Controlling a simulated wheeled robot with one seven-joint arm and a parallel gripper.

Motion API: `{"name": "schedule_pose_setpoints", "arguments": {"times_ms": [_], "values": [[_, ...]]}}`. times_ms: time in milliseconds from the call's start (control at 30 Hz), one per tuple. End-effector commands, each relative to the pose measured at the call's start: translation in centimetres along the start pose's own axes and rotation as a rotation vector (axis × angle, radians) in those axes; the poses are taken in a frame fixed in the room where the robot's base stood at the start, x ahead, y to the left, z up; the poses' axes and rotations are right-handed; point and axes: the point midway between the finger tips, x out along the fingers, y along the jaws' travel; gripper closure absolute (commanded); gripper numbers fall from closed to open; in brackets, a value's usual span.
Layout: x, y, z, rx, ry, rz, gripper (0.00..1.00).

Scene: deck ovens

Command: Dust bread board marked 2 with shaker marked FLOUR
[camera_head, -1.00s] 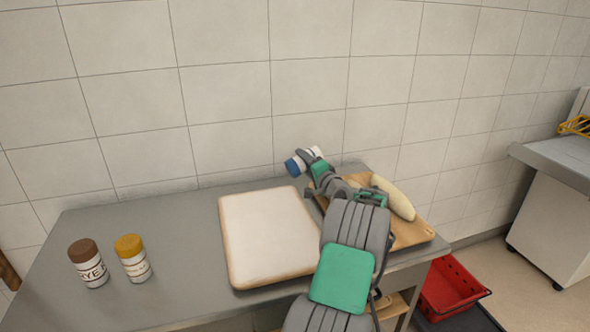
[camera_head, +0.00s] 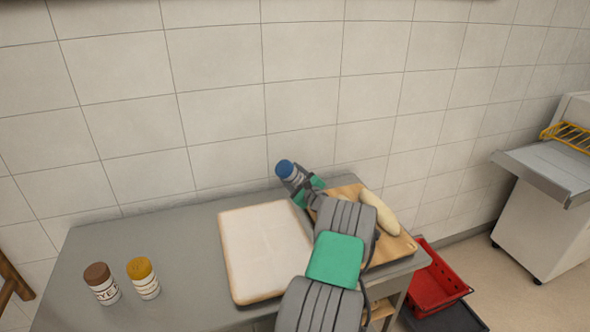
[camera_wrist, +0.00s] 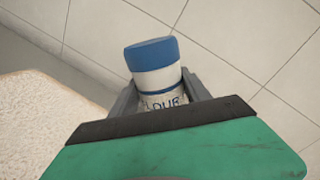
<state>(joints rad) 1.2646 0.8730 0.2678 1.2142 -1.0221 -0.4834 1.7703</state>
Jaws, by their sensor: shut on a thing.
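My gripper (camera_head: 298,186) is shut on the blue-capped shaker (camera_head: 286,169), holding it above the back of the table, between the two boards. A board with a pale, whitish top and brown rim (camera_head: 228,262) lies left of my arm. A wooden board (camera_head: 400,246) with a pale long loaf or dough piece (camera_head: 380,212) lies to the right, partly hidden by my arm. I see no number on either board.
A brown-capped shaker (camera_head: 102,284), its label ending in "YE", and a yellow-capped shaker (camera_head: 143,278) stand on the grey table (camera_head: 185,232) at left. A tiled wall (camera_head: 220,110) is close behind. A red basket (camera_head: 432,285) sits on the floor at right.

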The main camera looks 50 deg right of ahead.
Motion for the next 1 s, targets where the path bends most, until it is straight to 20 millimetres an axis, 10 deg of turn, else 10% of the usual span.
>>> {"name": "schedule_pose_setpoints", "arguments": {"times_ms": [600,1000], "values": [[0.0,0.1,4.8,0.633,-0.001,-0.002,1.0],[0.1,0.4,5.1,0.725,-0.002,-0.003,1.0]]}}
